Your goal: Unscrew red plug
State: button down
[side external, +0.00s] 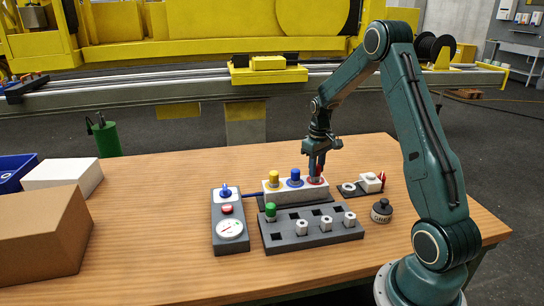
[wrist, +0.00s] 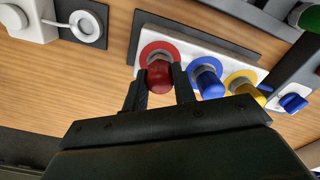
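The red plug (wrist: 159,77) sits upright in the red-ringed port at one end of the white block (side external: 300,196). In the wrist view, my gripper (wrist: 160,82) has one dark finger on each side of the plug, and the plug fills the space between them. In the side view, my gripper (side external: 317,172) points down over the red port (side external: 317,182) and hides most of the plug. The blue plug (side external: 294,175) and yellow plug (side external: 273,180) stand in the other ports of the block. A green plug (side external: 270,212) stands in the dark rack (side external: 290,242).
The rack also holds several white fittings (side external: 325,222) and has empty square holes. A gauge panel (side external: 230,230) stands left of it. A dark bottle (side external: 381,211) and a white fixture (side external: 370,183) are to the right. A cardboard box (side external: 40,235) is at the left.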

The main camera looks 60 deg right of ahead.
jog(key=shift+n, duration=0.3)
jog(key=n, duration=0.3)
jog(key=shift+n, duration=0.3)
jog(key=c, duration=1.7)
grip_release()
jog(key=shift+n, duration=0.3)
grip_shut()
jog(key=shift+n, duration=2.5)
jog(key=shift+r, duration=3.05)
